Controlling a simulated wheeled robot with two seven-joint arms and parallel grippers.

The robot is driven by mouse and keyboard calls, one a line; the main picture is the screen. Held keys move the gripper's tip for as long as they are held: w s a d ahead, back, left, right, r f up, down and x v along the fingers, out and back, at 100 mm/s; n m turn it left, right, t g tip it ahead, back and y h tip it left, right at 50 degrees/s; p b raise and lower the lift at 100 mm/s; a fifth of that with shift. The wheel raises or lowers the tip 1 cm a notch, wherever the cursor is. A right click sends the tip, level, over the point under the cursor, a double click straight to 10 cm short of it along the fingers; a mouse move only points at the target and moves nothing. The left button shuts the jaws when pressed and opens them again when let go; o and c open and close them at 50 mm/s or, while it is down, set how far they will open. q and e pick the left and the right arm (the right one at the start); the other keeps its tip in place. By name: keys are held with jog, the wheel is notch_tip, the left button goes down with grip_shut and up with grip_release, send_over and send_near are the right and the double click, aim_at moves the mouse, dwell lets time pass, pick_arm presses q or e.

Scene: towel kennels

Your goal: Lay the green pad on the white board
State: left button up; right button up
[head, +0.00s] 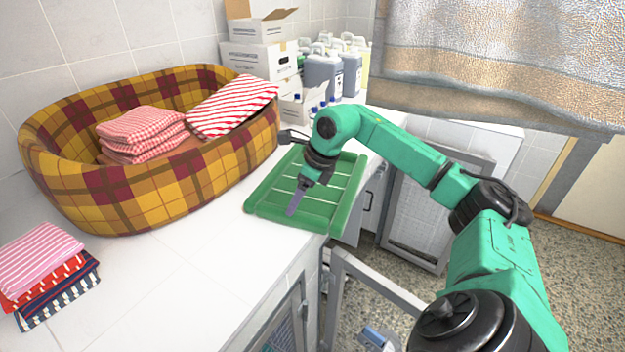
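The green pad (331,196), ribbed with pale lines, lies on the white tiled counter and reaches its front edge at the right. My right gripper (296,199) comes in from the right and points down over the middle of the pad. One grey finger shows clearly; whether the fingers are apart, or whether the tip touches the pad, I cannot tell. The gripper and wrist hide part of the pad. I cannot pick out a white board separate from the white counter. My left gripper is not in view.
A plaid pet bed (160,195) with folded red-and-white towels (143,130) stands left of the pad. More folded towels (45,262) lie at the front left. Boxes (262,62) and jugs (323,76) stand behind. Open cage doors (425,215) are below the counter.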

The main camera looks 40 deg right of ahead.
jog(key=p+x, duration=0.3)
jog(key=x, duration=0.2)
jog(key=shift+a+f, duration=0.1)
jog(key=shift+w+f, duration=0.2)
jog(key=shift+f, duration=0.25)
grip_shut()
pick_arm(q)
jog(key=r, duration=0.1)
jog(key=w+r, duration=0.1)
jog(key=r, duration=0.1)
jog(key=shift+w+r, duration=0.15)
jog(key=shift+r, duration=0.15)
